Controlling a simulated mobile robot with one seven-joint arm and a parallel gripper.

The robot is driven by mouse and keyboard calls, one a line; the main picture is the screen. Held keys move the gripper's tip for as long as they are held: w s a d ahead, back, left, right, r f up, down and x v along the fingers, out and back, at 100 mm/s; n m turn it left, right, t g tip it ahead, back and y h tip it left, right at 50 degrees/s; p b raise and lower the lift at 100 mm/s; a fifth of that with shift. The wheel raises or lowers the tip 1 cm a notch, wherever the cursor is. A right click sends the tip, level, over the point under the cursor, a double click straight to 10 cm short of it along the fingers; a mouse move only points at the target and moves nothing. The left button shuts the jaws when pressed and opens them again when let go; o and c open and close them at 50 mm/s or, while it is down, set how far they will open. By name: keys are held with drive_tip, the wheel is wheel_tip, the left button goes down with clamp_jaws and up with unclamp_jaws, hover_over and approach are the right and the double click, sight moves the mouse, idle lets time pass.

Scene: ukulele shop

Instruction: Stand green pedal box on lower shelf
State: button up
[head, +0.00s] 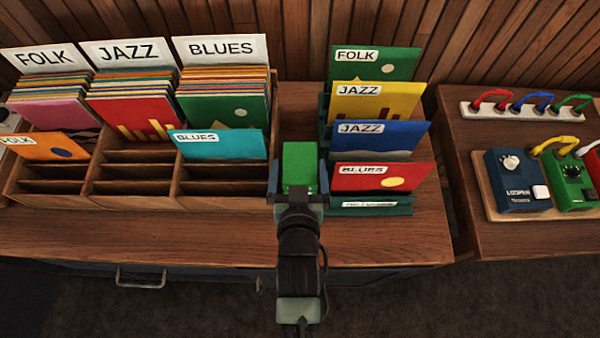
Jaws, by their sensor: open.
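My gripper (298,178) is open above the wooden counter, between the divided record bin and the row of upright record sleeves. A bright green, block-like face (299,162) shows between its fingers. I cannot tell whether this is a separate box or part of my gripper, or whether the fingers touch it. No lower shelf can be made out.
The record bin (130,187) stands left of my gripper, with FOLK, JAZZ and BLUES sleeves. A green rack (380,210) of sleeves is close on the right. A blue pedal (518,180) stands beside the green pedal. The counter's front strip (150,237) is clear.

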sight(300, 153)
drive_tip(key=shift+p+x, duration=0.3)
drive_tip(key=shift+x, duration=2.2)
drive_tip(key=shift+d, duration=0.15)
drive_tip(key=c, duration=1.6)
drive_tip(key=shift+w+r, duration=0.1)
drive_tip(key=shift+r, duration=0.05)
drive_tip(key=shift+r, duration=0.1)
